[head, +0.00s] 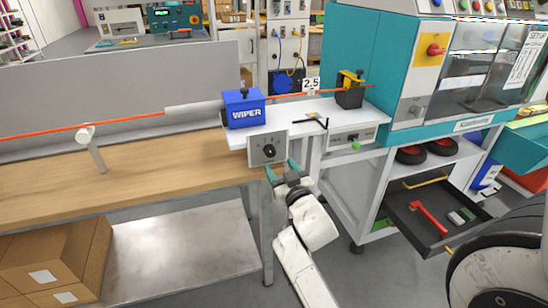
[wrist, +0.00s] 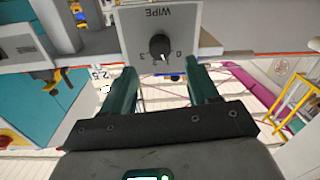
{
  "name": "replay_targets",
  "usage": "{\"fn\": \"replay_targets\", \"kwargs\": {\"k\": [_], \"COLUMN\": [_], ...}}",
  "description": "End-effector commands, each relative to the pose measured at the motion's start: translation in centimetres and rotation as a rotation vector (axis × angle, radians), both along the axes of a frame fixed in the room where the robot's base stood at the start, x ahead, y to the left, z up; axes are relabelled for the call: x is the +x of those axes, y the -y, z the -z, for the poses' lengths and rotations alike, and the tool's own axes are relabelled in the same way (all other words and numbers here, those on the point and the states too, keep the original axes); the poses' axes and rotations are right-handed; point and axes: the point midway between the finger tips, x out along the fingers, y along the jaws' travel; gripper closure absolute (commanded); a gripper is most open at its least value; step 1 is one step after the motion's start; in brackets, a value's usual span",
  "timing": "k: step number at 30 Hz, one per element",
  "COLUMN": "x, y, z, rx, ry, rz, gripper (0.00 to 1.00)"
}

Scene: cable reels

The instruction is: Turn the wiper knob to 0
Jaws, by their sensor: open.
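The wiper knob (head: 270,151) is a small black round knob on a pale grey panel (head: 257,143) at the bench's front edge, below the blue wiper box (head: 243,110). In the wrist view the knob (wrist: 160,47) sits on the panel (wrist: 134,28) marked "WIPE", with the lettering upside down. A 0 shows to its right and a 3 to its left. A white pointer mark shows on the knob's lower edge, away from the 0; its exact number is unclear. My gripper (head: 280,170) is open just in front of the panel. In the wrist view its teal fingers (wrist: 160,70) are apart, with nothing between them.
An orange cable (head: 62,131) runs through the wiper box towards the teal machine (head: 390,65) at the right. A black lever (head: 318,121) lies on the white bench top beside the panel. Open floor lies in front of the bench.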

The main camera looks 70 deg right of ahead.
Motion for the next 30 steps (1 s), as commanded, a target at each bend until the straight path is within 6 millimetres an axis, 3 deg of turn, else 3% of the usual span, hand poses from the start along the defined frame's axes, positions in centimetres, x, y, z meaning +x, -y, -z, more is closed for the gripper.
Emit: {"fn": "replay_targets", "kwargs": {"k": [9, 22, 30], "x": [3.2, 3.9, 3.9], "y": [3.6, 4.3, 4.3], "z": [0.0, 0.0, 0.0], "rx": [0.001, 0.002, 0.001], "ry": [-0.001, -0.001, -0.001], "rz": [0.000, -0.001, 0.000], "gripper": [0.41, 0.41, 0.65]}}
